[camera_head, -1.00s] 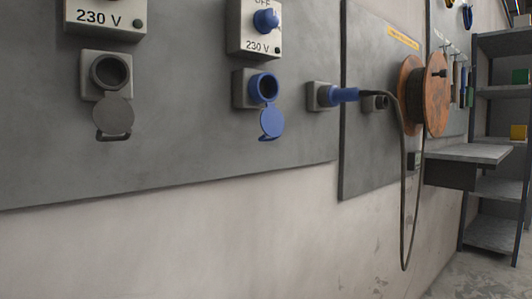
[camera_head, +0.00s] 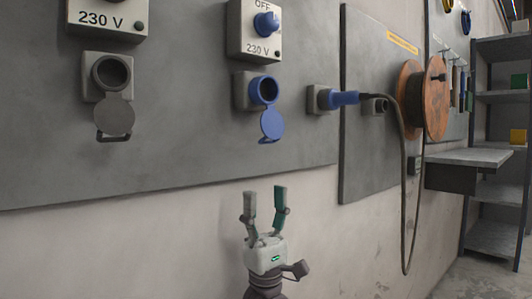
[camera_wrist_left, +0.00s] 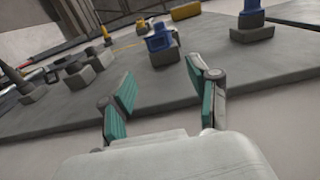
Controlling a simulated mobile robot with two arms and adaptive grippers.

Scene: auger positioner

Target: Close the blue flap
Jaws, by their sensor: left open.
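The blue flap (camera_head: 271,125) hangs open below its round blue socket (camera_head: 263,90) on the grey wall panel. The socket's mouth is uncovered. My left gripper (camera_head: 265,196) is open and empty, pointing up, and shows below the flap in the head view, apart from it. In the left wrist view, the open fingers (camera_wrist_left: 158,82) frame the lower edge of the panel, and a blue socket part (camera_wrist_left: 160,42) shows beyond them. My right gripper is in neither view.
A grey socket with an open grey flap (camera_head: 114,115) is at left. A blue plug (camera_head: 343,97) sits in a socket at right, its black cable (camera_head: 404,200) hanging in a loop from the orange reel (camera_head: 436,95). A switch box (camera_head: 250,30) is above the blue socket.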

